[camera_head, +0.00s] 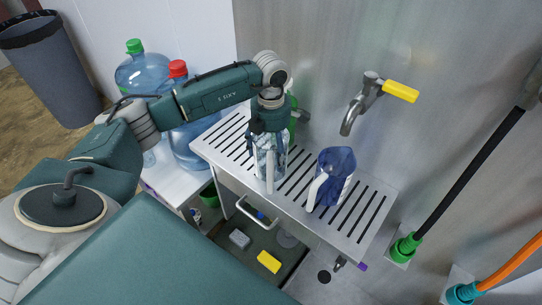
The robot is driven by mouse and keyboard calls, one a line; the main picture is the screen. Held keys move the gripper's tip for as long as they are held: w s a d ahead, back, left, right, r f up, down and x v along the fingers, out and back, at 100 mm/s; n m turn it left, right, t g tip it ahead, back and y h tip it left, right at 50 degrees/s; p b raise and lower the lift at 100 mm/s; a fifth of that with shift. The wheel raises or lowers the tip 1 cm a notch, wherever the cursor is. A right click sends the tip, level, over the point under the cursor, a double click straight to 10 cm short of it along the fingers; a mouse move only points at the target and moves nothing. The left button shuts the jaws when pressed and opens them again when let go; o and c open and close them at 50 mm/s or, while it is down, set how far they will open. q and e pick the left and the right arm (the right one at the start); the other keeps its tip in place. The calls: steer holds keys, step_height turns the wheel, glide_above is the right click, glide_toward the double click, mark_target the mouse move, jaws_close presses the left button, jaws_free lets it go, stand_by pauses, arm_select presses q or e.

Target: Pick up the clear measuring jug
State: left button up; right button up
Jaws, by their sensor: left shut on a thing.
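The clear measuring jug (270,165) stands on the slatted metal shelf (219,160), with a pale handle toward me. My left gripper (268,132) is above it, pointing down, and is shut on the jug's upper part. The gripper hides the jug's rim. A second jug, blue with a white handle (333,177), stands to its right on the same shelf. The right gripper is not in view.
A tap with a yellow lever (383,89) juts from the metal wall above the shelf. Large water bottles (140,75) stand at the left. A green bottle (292,121) is behind my gripper. A yellow sponge (268,262) lies below. The shelf's right end is clear.

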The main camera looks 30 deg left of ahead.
arm_select(q)
step_height(320, 180, up, 26)
steer(key=b, duration=0.3)
steer(key=shift+r, duration=0.15)
